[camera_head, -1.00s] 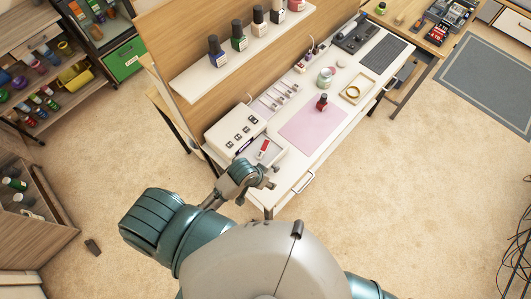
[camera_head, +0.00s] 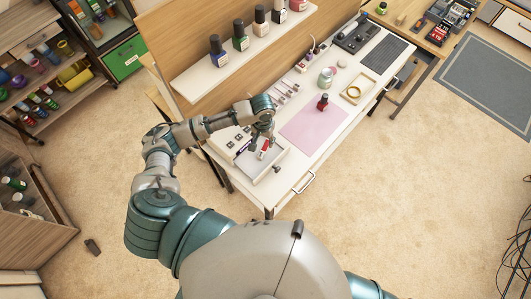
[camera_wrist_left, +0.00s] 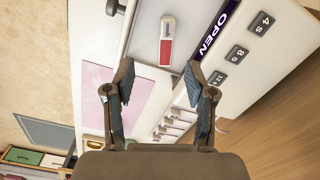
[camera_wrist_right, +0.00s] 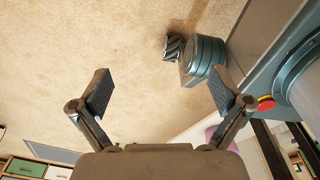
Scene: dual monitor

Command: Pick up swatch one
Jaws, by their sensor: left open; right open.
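Swatch one, a small white tag with a red patch (camera_head: 264,151), lies in a shallow white-rimmed tray (camera_head: 278,163) at the near end of the white desk. It also shows in the left wrist view (camera_wrist_left: 166,45), ahead of the fingertips. My left gripper (camera_head: 262,141) is above the tray, close to the swatch, pointing down. In the left wrist view its fingers (camera_wrist_left: 158,76) are open with nothing between them; the swatch is beyond them. My right gripper (camera_wrist_right: 160,85) is open and empty over the floor, outside the head view.
A white box with timer buttons (camera_wrist_left: 235,55) stands beside the tray, partly behind my left arm. A shelf with several polish bottles (camera_head: 240,42) overhangs the desk's back.

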